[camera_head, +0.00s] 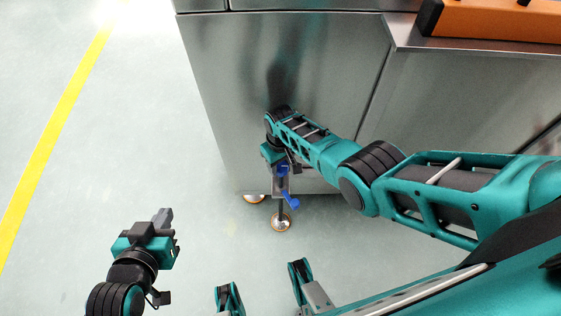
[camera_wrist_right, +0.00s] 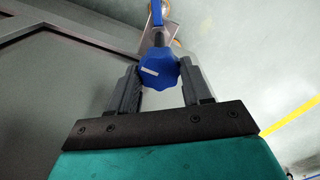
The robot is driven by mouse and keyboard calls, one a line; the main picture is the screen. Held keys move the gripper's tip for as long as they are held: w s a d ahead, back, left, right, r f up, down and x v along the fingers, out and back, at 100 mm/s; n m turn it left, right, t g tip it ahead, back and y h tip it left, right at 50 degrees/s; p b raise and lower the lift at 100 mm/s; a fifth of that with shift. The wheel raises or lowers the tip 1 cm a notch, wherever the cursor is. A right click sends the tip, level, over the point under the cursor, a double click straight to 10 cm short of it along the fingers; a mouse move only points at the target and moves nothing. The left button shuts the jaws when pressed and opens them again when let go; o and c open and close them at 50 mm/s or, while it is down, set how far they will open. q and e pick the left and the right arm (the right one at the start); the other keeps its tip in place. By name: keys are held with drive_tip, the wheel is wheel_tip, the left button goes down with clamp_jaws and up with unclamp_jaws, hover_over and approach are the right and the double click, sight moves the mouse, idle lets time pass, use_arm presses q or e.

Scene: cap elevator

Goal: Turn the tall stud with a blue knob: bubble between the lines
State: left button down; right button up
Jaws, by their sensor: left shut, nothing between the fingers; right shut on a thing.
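The blue knob (camera_wrist_right: 158,68) sits between the two fingers of my right gripper (camera_wrist_right: 160,80) in the right wrist view, with a small white mark on its face. My right gripper is shut on it. In the head view the blue knob (camera_head: 283,170) shows in front of the steel cabinet's lower edge, partly covered by the gripper. The stud (camera_head: 281,211) runs down below it to a round foot, with a blue lever (camera_head: 291,200) beside it. My left gripper (camera_head: 165,217) is shut and empty, over bare floor at the lower left. I see no bubble or lines.
The steel cabinet (camera_head: 235,90) fills the upper middle, with another foot (camera_head: 254,198) under its corner. An orange object (camera_head: 495,20) lies at the top right. The green floor at the left is clear, crossed by a yellow line (camera_head: 60,115).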

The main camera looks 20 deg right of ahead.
drive_tip(key=shift+d, duration=0.1)
drive_tip(key=o, duration=1.1)
drive_tip(key=shift+r, duration=0.1)
drive_tip(key=shift+c, duration=0.2)
use_arm(q)
drive_tip(key=shift+d, duration=0.15)
drive_tip(key=shift+r, duration=0.15)
use_arm(e)
drive_tip(key=shift+r, duration=0.1)
drive_tip(key=shift+r+p, duration=0.3)
drive_tip(key=shift+p, duration=0.05)
use_arm(q)
drive_tip(key=shift+y, duration=0.5)
drive_tip(key=a+r+p, duration=0.1)
drive_tip(key=p, duration=0.1)
drive_tip(key=s+a+r+p, duration=0.1)
drive_tip(key=p, duration=0.2)
drive_tip(key=a+r+p, duration=0.1)
drive_tip(key=p, duration=0.1)
drive_tip(key=shift+s+a+r, duration=0.15)
drive_tip(key=shift+s+r, duration=0.05)
drive_tip(key=shift+s, duration=0.15)
use_arm(e)
wheel_tip(320, 180, up, 12)
use_arm(q)
drive_tip(key=shift+d, duration=0.2)
use_arm(e)
drive_tip(key=shift+s, duration=0.1)
